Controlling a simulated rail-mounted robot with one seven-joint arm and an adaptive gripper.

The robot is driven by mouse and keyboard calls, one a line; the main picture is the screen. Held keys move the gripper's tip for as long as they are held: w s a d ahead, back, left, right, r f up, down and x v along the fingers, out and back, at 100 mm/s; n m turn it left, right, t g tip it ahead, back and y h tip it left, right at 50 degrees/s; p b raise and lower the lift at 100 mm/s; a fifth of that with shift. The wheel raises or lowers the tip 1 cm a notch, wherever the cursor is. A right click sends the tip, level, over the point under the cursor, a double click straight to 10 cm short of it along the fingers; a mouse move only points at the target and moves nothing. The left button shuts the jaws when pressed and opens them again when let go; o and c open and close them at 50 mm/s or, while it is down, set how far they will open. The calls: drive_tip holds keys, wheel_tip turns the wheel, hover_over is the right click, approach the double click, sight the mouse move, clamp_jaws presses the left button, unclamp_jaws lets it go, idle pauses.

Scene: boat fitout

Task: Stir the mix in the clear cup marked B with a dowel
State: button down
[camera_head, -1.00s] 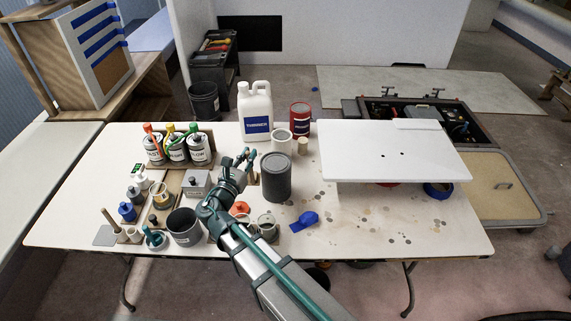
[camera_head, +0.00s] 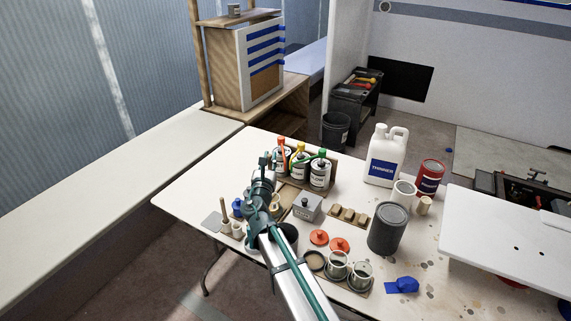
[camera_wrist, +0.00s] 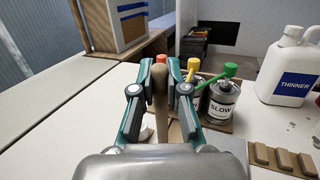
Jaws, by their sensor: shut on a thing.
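My gripper (camera_head: 264,160) is above the left part of the white table. In the wrist view, its fingers (camera_wrist: 161,72) are shut on a light wooden dowel (camera_wrist: 161,100), which runs down between them. Two clear cups (camera_head: 337,265) (camera_head: 360,271) stand together near the table's front edge, right of my gripper and apart from it. I cannot read a B on either, and their contents are not clear. Another wooden stick (camera_head: 225,211) stands at the table's left end.
Capped cans (camera_head: 299,169) stand behind my gripper; one reads SLOW in the wrist view (camera_wrist: 222,101). A grey tin (camera_head: 388,229), a white thinner jug (camera_head: 383,160) and a red can (camera_head: 430,178) stand to the right. A wooden block (camera_head: 348,215) and orange lids (camera_head: 319,237) lie between.

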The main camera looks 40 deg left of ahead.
drive_tip(key=shift+f+b, duration=1.3)
drive_tip(key=shift+f, duration=0.9)
drive_tip(key=shift+w+a+f+b, duration=0.15)
drive_tip(key=shift+w+f+b, duration=0.05)
drive_tip(key=shift+f+b, duration=1.6)
drive_tip(key=shift+w+a+f+b, duration=0.1)
drive_tip(key=shift+w+f+b, duration=0.05)
drive_tip(key=shift+f+b, duration=1.55)
drive_tip(key=shift+d+f, duration=0.1)
drive_tip(key=shift+f, duration=0.05)
